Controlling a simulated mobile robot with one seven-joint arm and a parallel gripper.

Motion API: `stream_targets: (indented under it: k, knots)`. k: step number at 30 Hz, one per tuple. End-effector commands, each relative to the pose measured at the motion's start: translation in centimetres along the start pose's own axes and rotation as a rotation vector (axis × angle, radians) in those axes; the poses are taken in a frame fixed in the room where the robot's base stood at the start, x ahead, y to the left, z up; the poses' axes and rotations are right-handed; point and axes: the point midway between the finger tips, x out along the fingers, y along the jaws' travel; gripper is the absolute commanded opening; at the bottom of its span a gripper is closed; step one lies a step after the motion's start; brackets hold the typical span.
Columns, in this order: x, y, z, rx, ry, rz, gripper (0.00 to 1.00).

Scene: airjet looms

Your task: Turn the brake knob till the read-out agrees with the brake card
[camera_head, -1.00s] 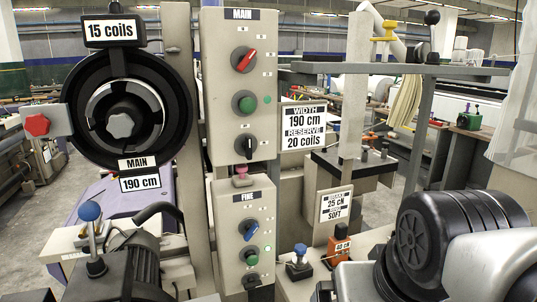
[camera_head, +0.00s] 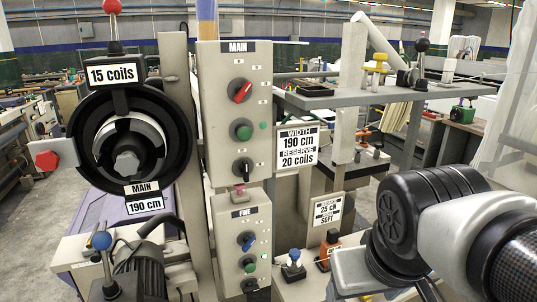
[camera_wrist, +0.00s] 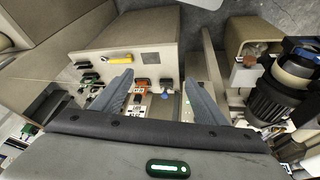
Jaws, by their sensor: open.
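The brake card (camera_head: 327,209) is a white label reading 25 CN and SOFT on the pale machine. Below it stand an orange block (camera_head: 330,243) and a small blue-topped knob (camera_head: 294,256) on a dark base. I cannot tell for sure which is the brake knob, and I cannot read a read-out now. In the wrist view my gripper (camera_wrist: 158,78) is open, with two grey fingers well apart. An orange part (camera_wrist: 140,86) and a blue part (camera_wrist: 165,84) show between the fingers, apparently beyond the tips. Nothing is held.
The MAIN panel (camera_head: 236,105) and FINE panel (camera_head: 240,240) carry several knobs. A coil drum (camera_head: 130,140) stands at left. A grey shelf (camera_head: 350,97) runs above the brake card.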

Motion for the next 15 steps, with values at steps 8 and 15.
stream_targets:
  k: [8, 15]
  knots:
    - [14.0, 6.0, 5.5, -0.683, -0.468, 0.396, 0.47]
    - [22.2, 6.4, -1.0, -1.454, -0.644, 0.909, 0.47]
